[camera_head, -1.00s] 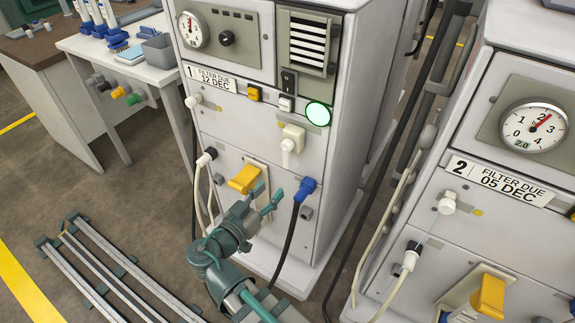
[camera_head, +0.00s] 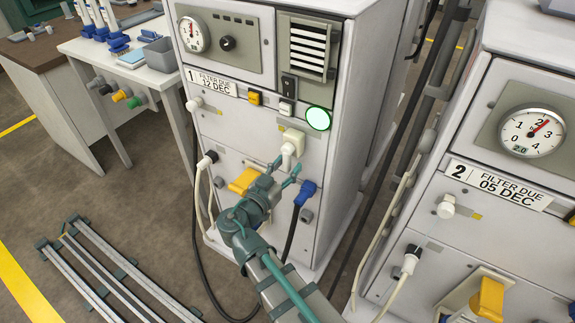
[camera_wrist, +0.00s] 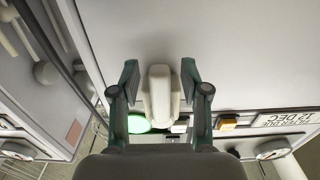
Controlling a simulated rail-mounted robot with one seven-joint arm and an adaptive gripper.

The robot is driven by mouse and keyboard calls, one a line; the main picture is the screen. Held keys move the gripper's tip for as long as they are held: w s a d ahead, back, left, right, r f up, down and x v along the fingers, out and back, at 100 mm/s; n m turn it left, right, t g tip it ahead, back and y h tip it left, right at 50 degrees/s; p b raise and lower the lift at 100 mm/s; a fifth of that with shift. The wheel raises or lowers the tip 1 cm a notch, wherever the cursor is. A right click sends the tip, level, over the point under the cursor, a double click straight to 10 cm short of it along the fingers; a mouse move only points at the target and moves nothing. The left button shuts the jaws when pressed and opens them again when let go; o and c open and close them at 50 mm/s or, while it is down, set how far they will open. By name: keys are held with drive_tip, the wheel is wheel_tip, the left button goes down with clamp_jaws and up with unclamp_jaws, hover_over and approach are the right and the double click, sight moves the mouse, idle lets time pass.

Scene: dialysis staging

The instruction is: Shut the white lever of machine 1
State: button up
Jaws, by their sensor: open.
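Machine 1 (camera_head: 235,130) stands in the middle of the head view, with a "1 FILTER DUE 12 DEC" label. Its white lever (camera_head: 288,153) is on the front panel below the lit green button, and its handle hangs downward. My gripper (camera_head: 284,172) is just below and in front of the lever. In the wrist view the white lever (camera_wrist: 160,95) lies between the two open fingers of my gripper (camera_wrist: 160,82). A small gap shows on each side of the lever, with no clear contact.
A yellow lever (camera_head: 245,180) is left of my gripper, and a blue connector (camera_head: 304,192) with a black hose is right of it. Machine 2 (camera_head: 480,225) stands at the right. Rails (camera_head: 115,270) lie on the floor at left. A white table (camera_head: 120,45) is at the back left.

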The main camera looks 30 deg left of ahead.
drive_tip(key=shift+w, duration=0.3)
clamp_jaws()
idle(0.3)
